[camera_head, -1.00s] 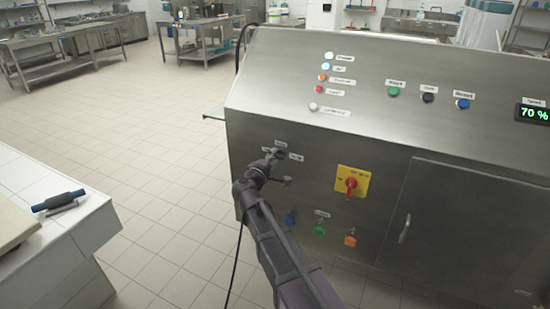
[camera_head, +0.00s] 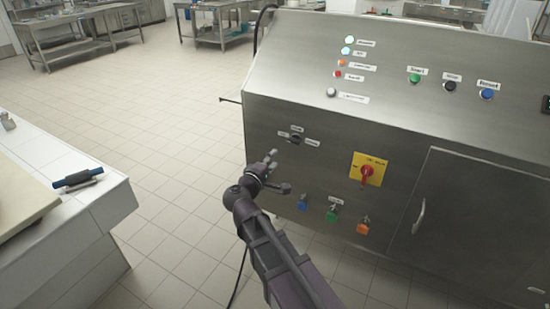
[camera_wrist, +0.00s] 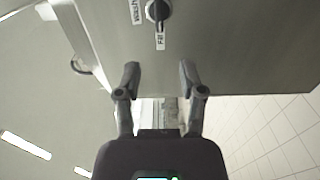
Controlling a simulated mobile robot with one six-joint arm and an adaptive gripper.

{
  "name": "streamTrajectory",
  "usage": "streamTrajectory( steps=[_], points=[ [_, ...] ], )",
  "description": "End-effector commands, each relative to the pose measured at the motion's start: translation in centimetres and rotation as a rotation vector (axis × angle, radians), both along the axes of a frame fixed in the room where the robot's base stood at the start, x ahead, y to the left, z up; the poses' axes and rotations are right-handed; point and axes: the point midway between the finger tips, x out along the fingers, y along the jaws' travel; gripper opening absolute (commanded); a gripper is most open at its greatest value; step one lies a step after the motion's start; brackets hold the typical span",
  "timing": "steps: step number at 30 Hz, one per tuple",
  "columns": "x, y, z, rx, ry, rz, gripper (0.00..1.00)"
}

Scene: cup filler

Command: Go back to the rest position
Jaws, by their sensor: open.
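My gripper (camera_head: 277,171) is in front of the steel machine's front panel (camera_head: 325,125), just below and left of a black selector knob (camera_head: 297,140). In the wrist view my gripper (camera_wrist: 159,80) has its two fingers spread apart with nothing between them. The knob (camera_wrist: 158,10) shows there at the top, beyond the fingertips, with labels beside it that read like "Wash" and "Fill". The fingers look apart from the knob.
A red rotary switch on a yellow plate (camera_head: 368,170) and blue (camera_head: 303,202), green (camera_head: 332,213) and orange (camera_head: 363,227) fittings are right of my arm. A white tiled counter (camera_head: 105,195) with a blue-handled tool (camera_head: 78,180) stands left. Tiled floor (camera_head: 190,130) between is clear.

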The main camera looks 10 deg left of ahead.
Motion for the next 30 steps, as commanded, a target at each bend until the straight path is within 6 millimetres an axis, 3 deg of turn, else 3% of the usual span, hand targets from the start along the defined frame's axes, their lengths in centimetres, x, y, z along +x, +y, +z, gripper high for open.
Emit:
streamTrajectory(
  steps=[9,14,20,30],
  points=[
    [0.0,0.0,0.0,0.0,0.0,0.0,0.51],
    [0.1,-1.1,-0.5,0.023,0.018,-0.023,0.51],
    [0.4,-5.7,-2.5,0.124,0.092,-0.123,0.51],
    [-1.4,-16.9,-8.7,0.431,0.313,-0.407,0.51]
  ],
)
